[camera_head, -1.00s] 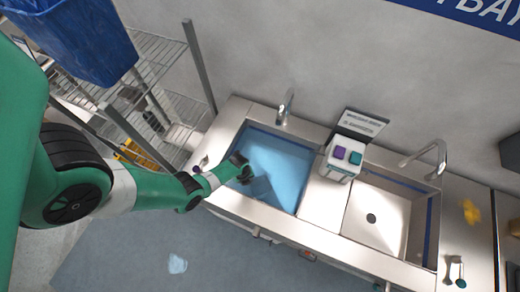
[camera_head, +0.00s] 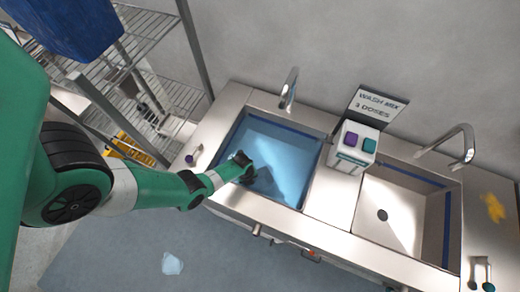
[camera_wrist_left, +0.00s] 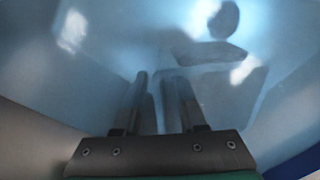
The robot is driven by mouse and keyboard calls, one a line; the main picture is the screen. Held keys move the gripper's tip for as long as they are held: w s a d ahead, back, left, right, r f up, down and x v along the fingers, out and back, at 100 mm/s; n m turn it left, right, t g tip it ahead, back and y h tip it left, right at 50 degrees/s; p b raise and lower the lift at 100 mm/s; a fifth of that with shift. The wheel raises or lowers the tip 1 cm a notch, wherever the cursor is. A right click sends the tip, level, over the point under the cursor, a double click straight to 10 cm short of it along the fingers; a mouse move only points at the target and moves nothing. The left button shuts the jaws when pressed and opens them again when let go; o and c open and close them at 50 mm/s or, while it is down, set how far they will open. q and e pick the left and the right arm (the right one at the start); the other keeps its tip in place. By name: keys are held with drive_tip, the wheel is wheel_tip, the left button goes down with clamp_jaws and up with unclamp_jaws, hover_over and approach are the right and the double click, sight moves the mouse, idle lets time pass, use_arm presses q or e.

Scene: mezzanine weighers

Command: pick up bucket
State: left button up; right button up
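My left gripper (camera_head: 248,168) is over the left sink basin, at its left side. No other bucket is clearly visible. My right gripper is not in view.
The left basin (camera_head: 232,118) holds blue liquid. A dispenser (camera_head: 354,145) with purple and teal buttons stands between it and the empty right basin (camera_head: 400,210). Taps (camera_head: 288,88) rise behind the basins. A wire shelf (camera_head: 150,30) stands at left. A pale blue patch (camera_head: 172,263) lies on the floor.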

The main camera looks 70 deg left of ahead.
use_arm(q)
drive_tip(key=shift+r, duration=0.1)
clamp_jaws()
idle(1.2)
